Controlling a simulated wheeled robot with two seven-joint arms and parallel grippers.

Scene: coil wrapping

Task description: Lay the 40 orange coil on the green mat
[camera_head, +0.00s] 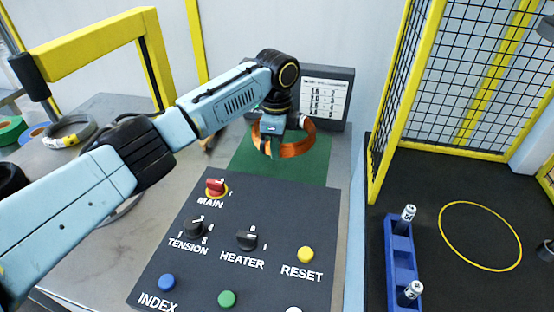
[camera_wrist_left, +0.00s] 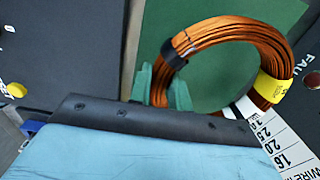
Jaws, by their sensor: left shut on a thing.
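The orange coil (camera_head: 298,147), a ring of copper-coloured wire, is held at its near left side by my left gripper (camera_head: 268,146). In the left wrist view the coil (camera_wrist_left: 232,28) has a black band near the gripper fingers (camera_wrist_left: 163,82) and a yellow tag at its right side. The tag's number is not legible. The green mat (camera_head: 310,172) lies flat beneath and behind the coil; it also shows in the left wrist view (camera_wrist_left: 215,80). The coil appears over the mat; its exact height above it cannot be told. My right gripper is out of view.
A dark control panel (camera_head: 230,270) with knobs and buttons stands in front of the mat. A wire-size chart (camera_head: 325,95) stands behind it. Other coils (camera_head: 68,130) lie at the left. A yellow-framed mesh guard (camera_head: 465,75) and a blue rack (camera_head: 400,255) are at the right.

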